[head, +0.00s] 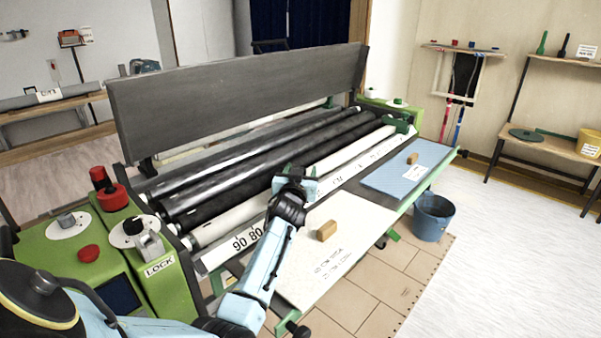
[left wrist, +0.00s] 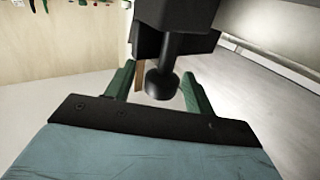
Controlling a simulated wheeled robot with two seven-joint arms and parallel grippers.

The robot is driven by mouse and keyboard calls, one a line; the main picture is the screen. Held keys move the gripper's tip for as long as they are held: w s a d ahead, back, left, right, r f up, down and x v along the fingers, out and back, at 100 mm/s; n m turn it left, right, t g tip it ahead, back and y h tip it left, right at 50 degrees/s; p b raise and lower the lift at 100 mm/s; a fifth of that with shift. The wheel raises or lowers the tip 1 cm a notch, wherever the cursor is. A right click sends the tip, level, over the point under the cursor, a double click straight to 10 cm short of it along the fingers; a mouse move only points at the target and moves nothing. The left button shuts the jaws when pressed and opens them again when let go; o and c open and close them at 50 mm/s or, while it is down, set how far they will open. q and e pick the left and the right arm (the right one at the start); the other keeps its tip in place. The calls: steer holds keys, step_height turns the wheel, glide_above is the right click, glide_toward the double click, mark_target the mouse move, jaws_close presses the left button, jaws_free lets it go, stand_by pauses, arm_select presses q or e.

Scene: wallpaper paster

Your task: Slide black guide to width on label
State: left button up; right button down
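The black guide (left wrist: 175,45), with a round knob (left wrist: 162,84), shows in the left wrist view. My left gripper (left wrist: 160,92) has its two green fingers on either side of the knob, with a gap at least on the left, so it looks open. In the head view my left gripper (head: 298,184) is over the white scale bar (head: 222,254), which reads 90 and 80 at its left end; hand and wrist hide the guide and some numbers. The label is handwriting on the cream sheet (head: 297,278), too small to read surely. My right gripper is not in view.
A green piece (head: 399,123) sits at the rollers' right end. A lock lever (head: 150,246) and red knobs are at left. A blue bucket (head: 432,217) stands below right.

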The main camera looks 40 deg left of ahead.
arm_select(q)
steer(key=shift+s+d, duration=0.15)
steer(key=shift+s, duration=0.1)
steer(key=p+v, duration=0.2)
steer(key=v, duration=1)
steer(key=shift+s+d+p, duration=0.25)
steer(key=shift+s+p, duration=0.1)
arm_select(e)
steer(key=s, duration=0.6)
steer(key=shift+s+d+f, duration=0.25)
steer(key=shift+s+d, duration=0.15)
arm_select(q)
steer(key=shift+r, duration=0.1)
